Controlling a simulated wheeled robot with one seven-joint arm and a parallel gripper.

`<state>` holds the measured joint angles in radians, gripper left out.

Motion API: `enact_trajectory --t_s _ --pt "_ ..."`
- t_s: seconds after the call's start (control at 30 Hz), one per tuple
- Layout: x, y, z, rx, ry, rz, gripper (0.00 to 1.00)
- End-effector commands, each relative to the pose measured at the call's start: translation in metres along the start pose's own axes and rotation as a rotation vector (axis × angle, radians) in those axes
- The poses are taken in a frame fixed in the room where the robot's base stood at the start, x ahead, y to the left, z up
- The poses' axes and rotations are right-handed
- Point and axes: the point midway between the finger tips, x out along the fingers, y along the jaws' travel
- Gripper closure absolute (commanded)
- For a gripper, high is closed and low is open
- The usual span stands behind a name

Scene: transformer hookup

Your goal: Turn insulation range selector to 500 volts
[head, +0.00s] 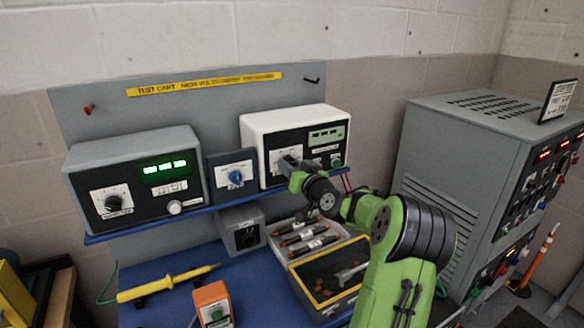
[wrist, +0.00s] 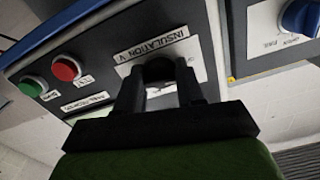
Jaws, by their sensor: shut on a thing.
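The insulation range selector (wrist: 158,69) is a dark round knob on a white plate labelled "INSULATION V" in the wrist view. My gripper (wrist: 160,80) is shut on it, one finger on each side. In the head view my gripper (head: 288,163) reaches the left part of the front of the white-cased tester (head: 293,120). There the knob is hidden behind the gripper. The scale marks are mostly covered by the fingers, so I cannot tell which voltage the knob points to.
The tester's green button (wrist: 32,86) and red button (wrist: 66,68) are near the gripper. A blue knob (head: 235,177) sits on a panel left of the tester. A grey meter unit (head: 133,148) shares the blue shelf. A tray of probes (head: 300,238) lies below.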

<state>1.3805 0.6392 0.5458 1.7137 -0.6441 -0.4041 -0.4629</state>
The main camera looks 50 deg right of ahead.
Motion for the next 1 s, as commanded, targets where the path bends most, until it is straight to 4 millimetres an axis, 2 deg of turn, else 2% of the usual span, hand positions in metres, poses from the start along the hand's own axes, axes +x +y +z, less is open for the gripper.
enact_trajectory --t_s 1.0 --pt "0.0000 -0.0029 -0.0040 0.962 0.001 0.001 0.93"
